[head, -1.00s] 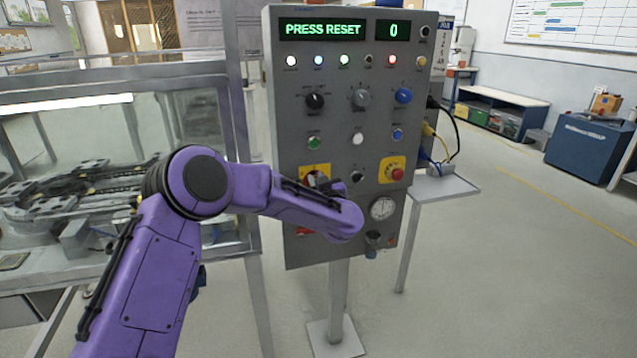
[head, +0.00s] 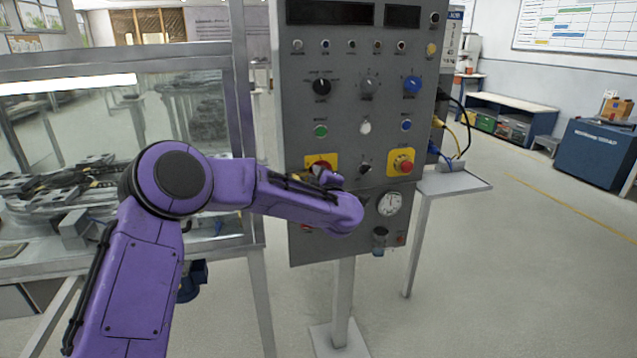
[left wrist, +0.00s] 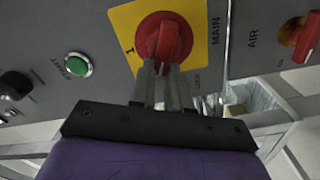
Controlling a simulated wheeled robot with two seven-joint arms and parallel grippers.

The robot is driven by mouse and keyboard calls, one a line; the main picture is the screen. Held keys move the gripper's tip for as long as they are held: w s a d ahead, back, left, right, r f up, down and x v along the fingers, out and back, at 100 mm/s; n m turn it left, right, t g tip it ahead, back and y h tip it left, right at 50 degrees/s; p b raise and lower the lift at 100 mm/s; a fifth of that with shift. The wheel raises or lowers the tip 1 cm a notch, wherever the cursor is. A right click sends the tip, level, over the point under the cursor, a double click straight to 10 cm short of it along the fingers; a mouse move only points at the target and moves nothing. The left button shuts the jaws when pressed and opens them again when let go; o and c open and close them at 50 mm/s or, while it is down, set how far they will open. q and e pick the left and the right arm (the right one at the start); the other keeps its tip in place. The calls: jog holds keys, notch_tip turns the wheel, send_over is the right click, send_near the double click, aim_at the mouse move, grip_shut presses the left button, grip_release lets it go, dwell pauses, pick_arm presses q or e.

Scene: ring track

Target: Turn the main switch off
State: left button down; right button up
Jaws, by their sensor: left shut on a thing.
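The main switch is a red rotary knob (left wrist: 163,35) on a yellow plate (left wrist: 200,28) in the left wrist view, with the word MAIN beside it. My left gripper (left wrist: 161,72) is shut on the knob's raised handle, which lies roughly in line with the fingers. In the head view the yellow plate (head: 313,160) shows at the panel's lower left, and my purple left arm partly hides the knob. The control panel (head: 350,60) has dark displays (head: 340,13) and unlit lamps. My right gripper is not in view.
A red emergency stop button (head: 403,164) sits right of the main switch. A red air knob (left wrist: 300,35) and a green button (left wrist: 77,65) are nearby in the left wrist view.

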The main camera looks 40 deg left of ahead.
pick_arm(q)
jog(key=shift+s+a+f+n+b, duration=0.1)
jog(key=shift+f+n+b, duration=0.25)
jog(key=shift+n+b, duration=0.75)
jog(key=shift+f+n+b, duration=0.3)
jog(key=shift+n+b, duration=0.6)
jog(key=shift+n, duration=0.4)
jog(key=c, duration=1.1)
grip_release()
jog(key=shift+r, duration=0.1)
jog(key=b+v, duration=0.1)
jog(key=v, duration=0.9)
jog(key=shift+s+d, duration=0.2)
jog(key=shift+s, duration=0.05)
